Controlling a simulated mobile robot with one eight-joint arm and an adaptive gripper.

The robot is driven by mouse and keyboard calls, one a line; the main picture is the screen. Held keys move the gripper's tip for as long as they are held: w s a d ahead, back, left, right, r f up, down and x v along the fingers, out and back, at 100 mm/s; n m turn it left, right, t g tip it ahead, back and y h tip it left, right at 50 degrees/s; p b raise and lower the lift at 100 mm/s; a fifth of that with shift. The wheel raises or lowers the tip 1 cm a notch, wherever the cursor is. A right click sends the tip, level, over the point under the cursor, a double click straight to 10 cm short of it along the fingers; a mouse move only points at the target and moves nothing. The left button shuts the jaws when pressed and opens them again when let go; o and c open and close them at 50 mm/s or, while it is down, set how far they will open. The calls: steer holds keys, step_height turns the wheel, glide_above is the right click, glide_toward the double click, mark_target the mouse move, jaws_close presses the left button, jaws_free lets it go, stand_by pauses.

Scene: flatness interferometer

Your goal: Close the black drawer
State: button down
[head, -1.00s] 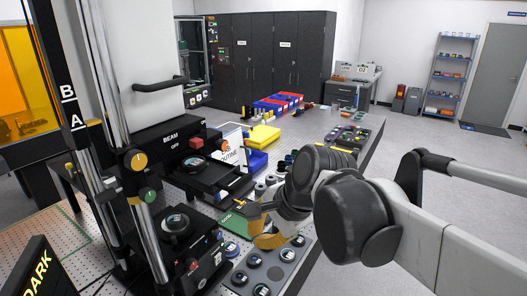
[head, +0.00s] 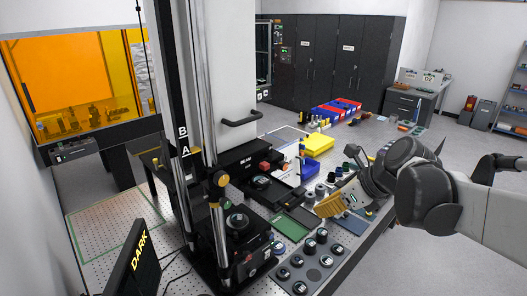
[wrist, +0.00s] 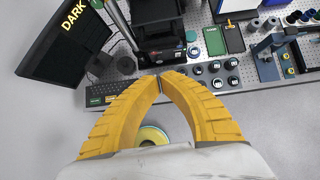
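A dark drawer unit (head: 402,104) with a handle stands under the desk at the back right in the head view. I cannot tell whether its drawer is open. A black instrument slide (head: 262,186) sticks out from the beam housing on the bench; I cannot tell if it is a drawer. My gripper (head: 328,207), with yellow ribbed fingers, is above the bench's right side. In the wrist view its fingertips (wrist: 160,77) meet, with nothing held between them. The drawer unit is not seen in the wrist view.
A tray of round black pieces (head: 308,264) lies on the front bench edge. A tall interferometer column (head: 215,150) stands at left. The DARK sign (head: 140,255) is at lower left. Tall black cabinets (head: 335,62) line the back.

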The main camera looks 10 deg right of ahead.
mark_target(266, 186)
steer(key=w+a+f, duration=0.3)
steer(key=w, duration=0.1)
steer(key=shift+w+a+f+p, duration=0.15)
steer(key=shift+w+a+p, duration=0.15)
steer(key=shift+p, duration=0.15)
steer(key=w+a+b, duration=0.1)
steer(key=w+a, duration=0.1)
steer(key=w, duration=0.1)
steer(key=w+a+b, duration=0.1)
steer(key=w+a, duration=0.2)
steer(key=w, duration=0.1)
steer(key=w+a+b, duration=0.1)
steer(key=w+a, duration=0.2)
steer(key=w, duration=0.1)
steer(key=shift+w+a, duration=0.1)
steer(key=shift+w, duration=0.05)
